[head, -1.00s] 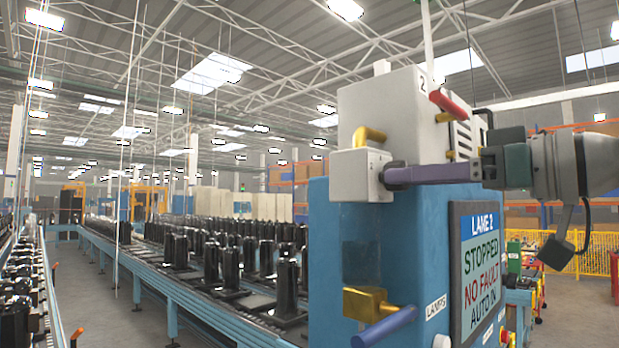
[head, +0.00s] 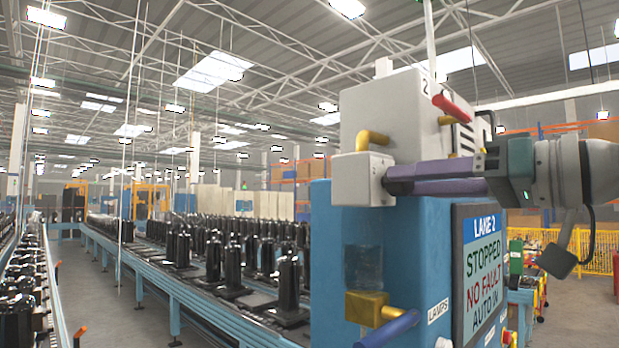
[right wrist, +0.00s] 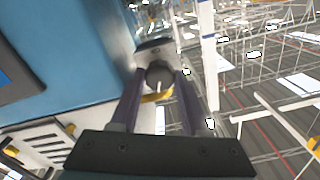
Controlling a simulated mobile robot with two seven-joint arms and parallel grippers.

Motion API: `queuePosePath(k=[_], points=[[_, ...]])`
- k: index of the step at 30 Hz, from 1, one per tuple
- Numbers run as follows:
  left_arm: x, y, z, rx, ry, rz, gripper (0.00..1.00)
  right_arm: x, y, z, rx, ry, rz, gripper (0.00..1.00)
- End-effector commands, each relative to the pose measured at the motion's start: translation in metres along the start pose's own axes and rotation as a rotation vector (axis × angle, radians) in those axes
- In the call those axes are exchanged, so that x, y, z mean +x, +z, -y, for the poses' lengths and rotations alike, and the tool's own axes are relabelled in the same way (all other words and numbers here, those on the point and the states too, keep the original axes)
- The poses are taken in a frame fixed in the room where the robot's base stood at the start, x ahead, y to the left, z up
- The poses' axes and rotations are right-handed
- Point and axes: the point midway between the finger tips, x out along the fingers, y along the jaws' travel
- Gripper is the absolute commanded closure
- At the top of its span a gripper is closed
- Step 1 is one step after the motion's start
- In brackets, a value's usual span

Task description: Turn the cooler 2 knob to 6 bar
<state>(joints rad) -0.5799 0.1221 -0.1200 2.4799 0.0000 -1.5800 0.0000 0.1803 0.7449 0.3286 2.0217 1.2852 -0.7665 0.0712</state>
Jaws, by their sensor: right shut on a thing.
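The cooler 2 knob (right wrist: 158,74) is a dark round knob with a pale mark, seen in the right wrist view between my purple fingers. My right gripper (head: 392,181) is shut on it, reaching in from the right at the side of a small white block (head: 352,180). In the head view my fingers hide the knob. The right gripper also shows in the right wrist view (right wrist: 159,84). The pressure scale cannot be read in either view. My left gripper is not in view.
A white unit (head: 380,115) marked 2, with a red handle (head: 452,109), stands above my fingers. Below are a blue cabinet (head: 340,250), a brass valve with blue handle (head: 388,328), and a screen (head: 480,270) reading STOPPED, NO FAULT. A conveyor of black compressors (head: 180,250) runs at left.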

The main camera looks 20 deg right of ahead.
Motion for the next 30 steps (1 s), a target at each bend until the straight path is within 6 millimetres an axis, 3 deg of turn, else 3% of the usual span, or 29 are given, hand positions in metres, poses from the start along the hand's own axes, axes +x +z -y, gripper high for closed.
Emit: queuePosePath(k=[15,30], points=[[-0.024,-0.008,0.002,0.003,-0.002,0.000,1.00,0.000,-0.002,0.001,0.462,0.003,0.000,1.00],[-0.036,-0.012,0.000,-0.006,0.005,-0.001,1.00,0.001,0.000,0.000,0.673,0.003,0.000,1.00]])
